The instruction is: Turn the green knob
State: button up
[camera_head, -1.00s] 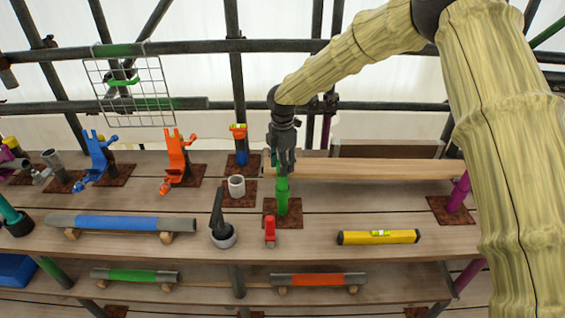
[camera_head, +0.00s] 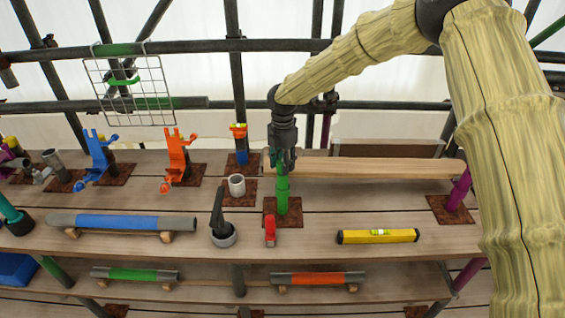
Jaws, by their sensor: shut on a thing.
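The green knob sits at the top of a green post (camera_head: 282,195) that stands upright on a rusty square plate (camera_head: 296,218) in the middle of the plank table. My gripper (camera_head: 282,168) points down at the top of the post. It is shut on the green knob, and its fingers hide most of it.
A red object (camera_head: 270,231), a grey cup (camera_head: 237,185) and a dark-handled tool in a pot (camera_head: 221,228) stand close by. A yellow level (camera_head: 378,236) lies to the right. Orange (camera_head: 176,158) and blue (camera_head: 97,158) figures stand left. A wooden plank (camera_head: 370,168) lies behind.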

jog(key=o, duration=1)
jog(key=shift+w+r, duration=0.15)
jog(key=shift+o, duration=0.2)
notch_tip(320, 180, up, 12)
jog(key=shift+d, duration=0.1)
